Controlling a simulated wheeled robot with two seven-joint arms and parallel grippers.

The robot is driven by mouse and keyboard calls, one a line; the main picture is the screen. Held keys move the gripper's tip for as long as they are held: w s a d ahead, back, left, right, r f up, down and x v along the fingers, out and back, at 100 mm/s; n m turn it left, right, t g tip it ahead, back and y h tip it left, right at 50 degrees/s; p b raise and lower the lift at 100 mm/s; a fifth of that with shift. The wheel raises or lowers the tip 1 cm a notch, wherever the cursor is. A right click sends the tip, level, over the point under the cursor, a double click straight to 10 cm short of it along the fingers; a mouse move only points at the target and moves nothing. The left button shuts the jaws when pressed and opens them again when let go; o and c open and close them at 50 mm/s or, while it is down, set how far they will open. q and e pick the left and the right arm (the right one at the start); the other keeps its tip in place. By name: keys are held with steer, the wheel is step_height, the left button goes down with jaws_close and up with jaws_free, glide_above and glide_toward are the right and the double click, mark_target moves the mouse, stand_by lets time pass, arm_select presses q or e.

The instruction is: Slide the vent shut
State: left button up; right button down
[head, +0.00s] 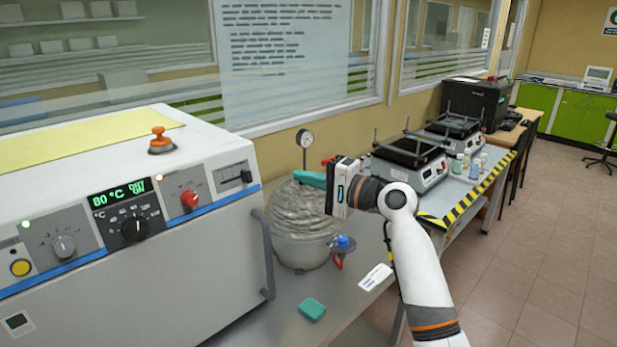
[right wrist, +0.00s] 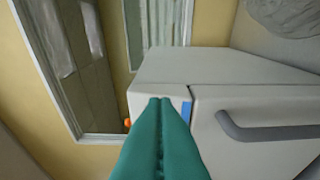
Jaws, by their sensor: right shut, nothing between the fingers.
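The white oven (head: 215,262) stands at the left. On the upper right of its front panel is a slider (head: 246,176) in a dark slot, its knob at the slot's right end; I take this as the vent, though I can read no label. My right gripper (head: 298,177), with teal fingers, is to the right of the slider and apart from it, in front of the wrapped grey vessel. In the right wrist view the fingers (right wrist: 160,102) are shut and empty, pointing toward the oven's side edge. The slider cannot be made out there. My left gripper is out of view.
The wrapped grey vessel (head: 300,215) with a gauge (head: 305,139) stands close by my right gripper. The oven's door handle (head: 265,255) sticks out, also in the right wrist view (right wrist: 265,130). A teal block (head: 312,310) lies on the bench. An orange knob (head: 160,140) tops the oven.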

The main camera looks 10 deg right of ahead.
mark_target(246, 176)
steer(key=a+p, duration=0.1)
steer(key=a, duration=0.1)
steer(key=w+a+p, duration=0.1)
steer(key=a, duration=0.2)
steer(key=w+a+p, duration=0.1)
steer(key=a, duration=0.1)
steer(key=shift+w+a+p, duration=0.15)
steer(key=shift+a+p, duration=0.1)
steer(key=shift+p, duration=0.05)
steer(key=shift+s+a, duration=0.35)
steer(key=shift+a, duration=0.05)
steer(key=shift+f, duration=0.1)
